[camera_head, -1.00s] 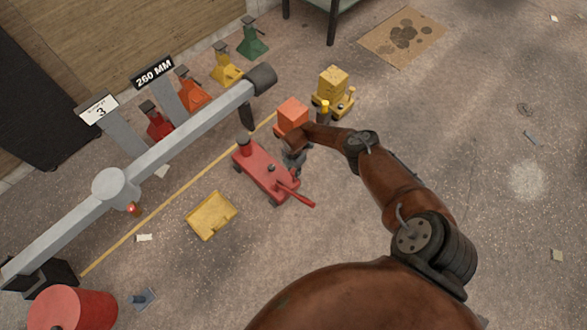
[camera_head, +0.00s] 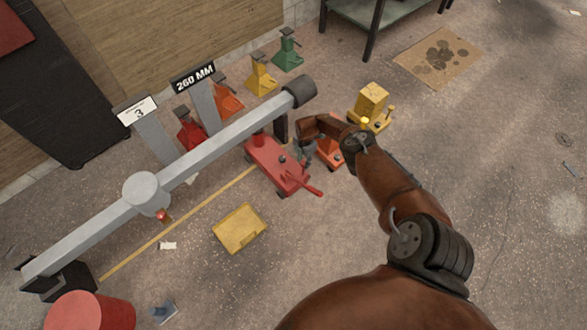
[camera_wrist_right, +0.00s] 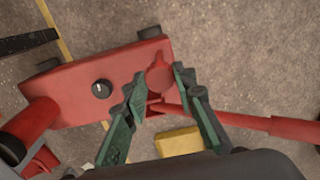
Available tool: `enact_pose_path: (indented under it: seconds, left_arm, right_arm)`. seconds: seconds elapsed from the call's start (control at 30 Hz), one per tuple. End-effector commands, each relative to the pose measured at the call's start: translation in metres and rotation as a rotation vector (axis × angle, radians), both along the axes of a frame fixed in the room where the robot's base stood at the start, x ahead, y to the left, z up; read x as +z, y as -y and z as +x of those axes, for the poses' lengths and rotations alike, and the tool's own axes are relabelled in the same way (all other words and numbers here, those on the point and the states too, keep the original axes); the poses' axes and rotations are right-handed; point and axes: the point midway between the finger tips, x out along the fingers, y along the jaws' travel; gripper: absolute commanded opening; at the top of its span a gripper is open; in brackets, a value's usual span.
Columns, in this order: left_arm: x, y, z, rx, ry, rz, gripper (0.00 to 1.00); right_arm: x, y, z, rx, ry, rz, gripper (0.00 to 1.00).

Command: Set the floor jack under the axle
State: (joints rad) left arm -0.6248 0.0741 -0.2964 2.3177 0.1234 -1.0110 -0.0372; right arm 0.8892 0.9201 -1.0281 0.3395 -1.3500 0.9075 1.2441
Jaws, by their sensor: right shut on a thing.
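The red floor jack (camera_head: 268,160) stands on the floor at the middle, its front end close to the lower edge of the grey axle beam (camera_head: 185,168). Whether its saddle is under the beam cannot be told. My right gripper (camera_head: 305,148) is at the jack's rear part; in the right wrist view the green fingers (camera_wrist_right: 155,92) are shut on a red knob of the jack (camera_wrist_right: 95,75). The jack's long red handle (camera_wrist_right: 265,124) reaches right there. The left gripper is out of view.
A yellow tray (camera_head: 240,228) lies on the floor. Orange (camera_head: 330,155) and yellow (camera_head: 370,105) jacks stand at right. Several coloured stands, including a green one (camera_head: 288,52), line the wall behind the beam. A red drum (camera_head: 90,312) is at lower left.

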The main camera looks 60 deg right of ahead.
Motion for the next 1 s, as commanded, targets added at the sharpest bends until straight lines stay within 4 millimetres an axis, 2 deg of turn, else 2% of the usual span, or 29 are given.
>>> enact_pose_path:
  seconds: [0.47, 0.5, 0.73, 1.0]
  left_arm:
    - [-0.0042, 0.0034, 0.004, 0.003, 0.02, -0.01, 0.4]
    - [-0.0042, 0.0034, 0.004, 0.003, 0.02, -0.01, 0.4]
    - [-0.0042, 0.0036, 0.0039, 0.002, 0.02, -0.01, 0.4]
    - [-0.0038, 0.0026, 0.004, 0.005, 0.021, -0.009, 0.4]
  right_arm:
    - [0.0017, 0.0064, 0.0037, -0.011, 0.007, -0.001, 0.0]
    - [0.0018, 0.0063, 0.004, -0.01, 0.008, -0.001, 0.28]
    - [0.0014, 0.0062, 0.0027, -0.01, 0.005, 0.0, 0.43]
    - [0.0012, 0.0064, 0.0007, -0.009, 0.001, 0.0, 0.43]
